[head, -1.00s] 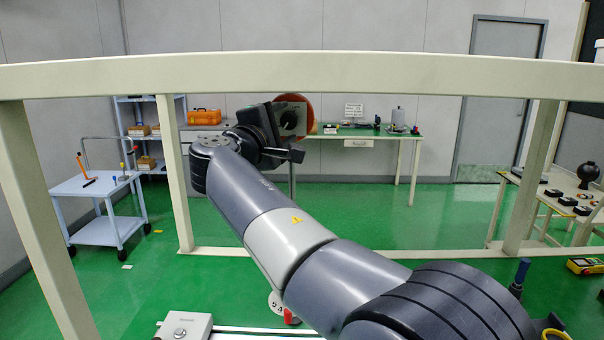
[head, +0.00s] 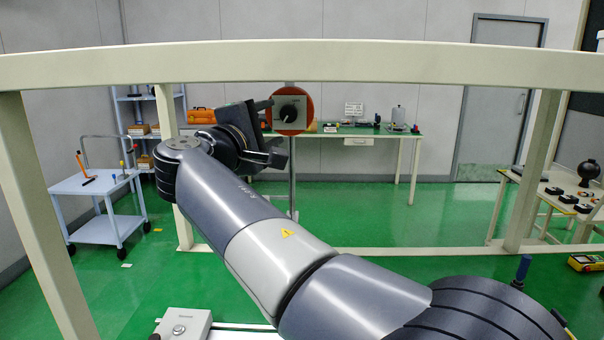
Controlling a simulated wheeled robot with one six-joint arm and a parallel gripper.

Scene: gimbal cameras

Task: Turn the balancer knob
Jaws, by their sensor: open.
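The balancer knob (head: 288,113) is a black round knob on a grey plate, set on an orange-red disc (head: 306,96) on a thin grey post. It shows clearly in the head view, at the upper middle, just under the frame's top beam. My gripper (head: 269,129) is left of the knob and open, its two dark fingers pointing right. The upper finger overlaps the left edge of the plate in the picture. The lower finger is below and left of the plate. Nothing is between the fingers. I cannot tell how far the fingers are from the plate in depth.
A cream frame (head: 350,62) with a top beam and posts surrounds my arm. A blue-white cart (head: 88,188) stands at left. A green-topped bench (head: 375,131) is behind, and a table with dark parts (head: 560,200) is at right. Green floor is open between them.

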